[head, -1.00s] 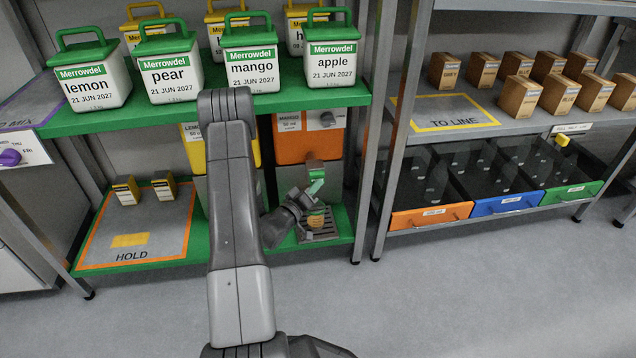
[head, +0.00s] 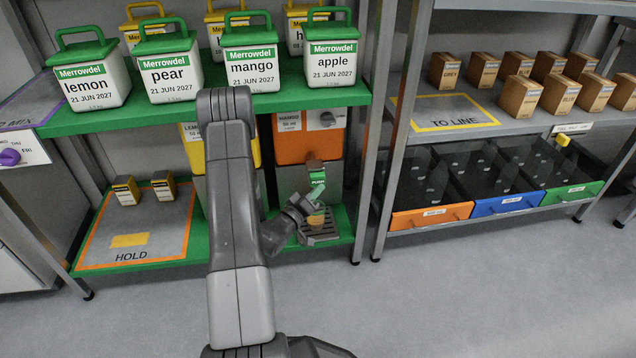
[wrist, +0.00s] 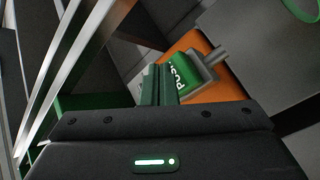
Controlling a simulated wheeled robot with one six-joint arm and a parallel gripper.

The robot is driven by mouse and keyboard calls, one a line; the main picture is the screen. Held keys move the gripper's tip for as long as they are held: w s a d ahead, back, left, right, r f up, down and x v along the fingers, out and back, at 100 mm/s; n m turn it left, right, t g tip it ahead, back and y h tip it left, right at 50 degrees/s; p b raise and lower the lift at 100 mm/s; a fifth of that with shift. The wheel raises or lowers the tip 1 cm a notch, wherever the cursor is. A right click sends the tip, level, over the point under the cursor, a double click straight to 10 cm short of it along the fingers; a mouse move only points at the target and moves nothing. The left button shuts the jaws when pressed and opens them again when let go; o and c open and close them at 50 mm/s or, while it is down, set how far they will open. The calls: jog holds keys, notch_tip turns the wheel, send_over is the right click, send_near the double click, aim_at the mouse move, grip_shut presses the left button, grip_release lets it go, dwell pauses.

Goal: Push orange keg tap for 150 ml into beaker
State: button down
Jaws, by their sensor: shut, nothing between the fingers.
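The orange keg (head: 310,146) stands on the lower shelf. Its tap has a green PUSH lever (head: 317,178), which also shows in the wrist view (wrist: 184,78). My gripper (head: 313,196) is shut and empty, just below and in front of the lever. In the wrist view its closed fingers (wrist: 157,84) are beside the lever; I cannot tell whether they touch it. The beaker (head: 316,218), with orange liquid in it, stands under the tap on the drip tray (head: 322,236). My gripper partly hides the beaker, and its level cannot be read.
A yellow keg (head: 190,148) stands left of the orange one, partly behind my arm. White tubs with green lids line the shelf above. A HOLD mat (head: 182,234) with two small boxes is at left. A metal shelf post (head: 377,150) stands close at right.

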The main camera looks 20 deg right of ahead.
jog(key=shift+s+a+b, duration=0.2)
jog(key=shift+s, duration=0.6)
jog(key=shift+s+a+b, duration=0.15)
jog(key=shift+s+a, duration=0.05)
jog(key=shift+s, duration=0.6)
jog(key=shift+s+a+b, duration=0.2)
jog(key=shift+s, duration=0.6)
dwell(1.6)
